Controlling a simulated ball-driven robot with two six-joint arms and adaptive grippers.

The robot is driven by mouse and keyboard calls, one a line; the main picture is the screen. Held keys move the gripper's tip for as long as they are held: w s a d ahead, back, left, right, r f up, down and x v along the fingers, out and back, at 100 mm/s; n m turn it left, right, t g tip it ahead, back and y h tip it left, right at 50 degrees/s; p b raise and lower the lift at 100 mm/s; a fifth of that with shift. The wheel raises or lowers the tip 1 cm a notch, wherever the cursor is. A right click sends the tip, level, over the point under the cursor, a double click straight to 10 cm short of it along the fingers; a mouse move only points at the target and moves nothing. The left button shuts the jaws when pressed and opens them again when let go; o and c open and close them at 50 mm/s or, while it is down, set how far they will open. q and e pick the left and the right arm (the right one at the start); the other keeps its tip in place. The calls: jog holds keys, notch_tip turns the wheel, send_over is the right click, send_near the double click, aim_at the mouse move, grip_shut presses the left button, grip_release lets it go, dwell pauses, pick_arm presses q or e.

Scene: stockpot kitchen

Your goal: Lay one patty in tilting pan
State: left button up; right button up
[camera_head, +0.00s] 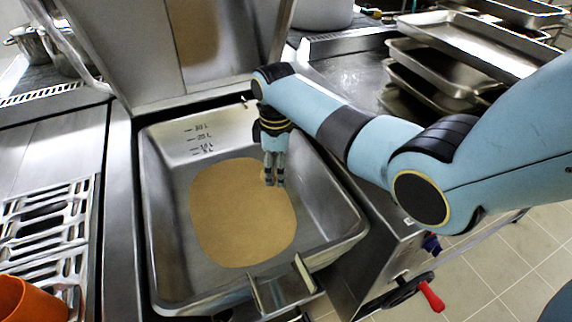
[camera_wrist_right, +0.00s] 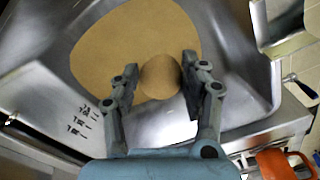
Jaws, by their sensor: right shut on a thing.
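The tilting pan (camera_head: 330,212) is a wide steel basin with its lid raised. A flat tan layer (camera_head: 235,220) covers part of its floor; it also shows in the right wrist view (camera_wrist_right: 110,45). My right gripper (camera_head: 274,182) points down inside the pan's outline, over the right part of the tan layer. In the right wrist view the gripper (camera_wrist_right: 160,72) is shut on a round tan patty (camera_wrist_right: 160,80), one finger on each side. Its height above the pan floor is hard to tell. My left gripper is not in view.
Steel trays (camera_head: 440,75) are stacked at the back right. A slotted steel rack (camera_head: 45,225) and an orange container (camera_head: 28,300) are at the left. The raised lid (camera_head: 180,45) stands behind the pan. A red-handled crank (camera_head: 432,296) is at the front right.

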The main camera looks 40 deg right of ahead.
notch_tip(320, 180, down, 24)
jog(key=b, duration=1.8)
jog(key=shift+f, duration=0.1)
jog(key=o, duration=1.2)
notch_tip(320, 180, up, 12)
jog(key=shift+r, duration=0.1)
